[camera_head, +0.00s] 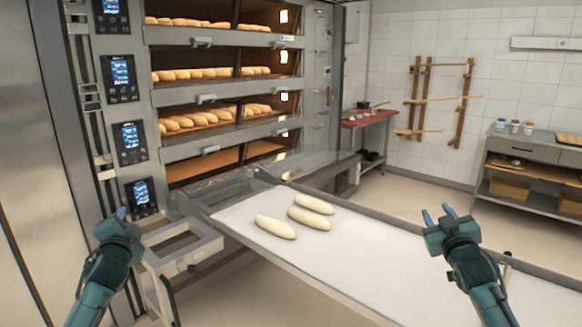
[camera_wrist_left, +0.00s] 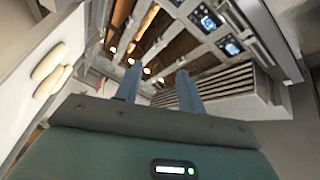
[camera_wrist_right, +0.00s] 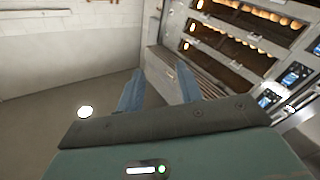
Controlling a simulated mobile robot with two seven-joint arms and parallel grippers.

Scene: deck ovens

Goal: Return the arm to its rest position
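My left gripper (camera_head: 122,213) is raised at the left of the head view, in front of the oven's control panels. Its two blue fingers stand apart with nothing between them in the left wrist view (camera_wrist_left: 157,82). My right gripper (camera_head: 438,214) is raised over the right part of the white loader board (camera_head: 340,262). Its fingers also stand apart and empty in the right wrist view (camera_wrist_right: 159,82). Neither gripper touches anything. Three pale dough loaves (camera_head: 275,227) lie at the board's oven end, away from both grippers; they also show in the left wrist view (camera_wrist_left: 48,62).
The deck oven (camera_head: 215,152) has several decks; the upper ones hold browned loaves and the lowest looks empty. A metal frame (camera_head: 185,250) stands beside the board near my left arm. Floor is free between.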

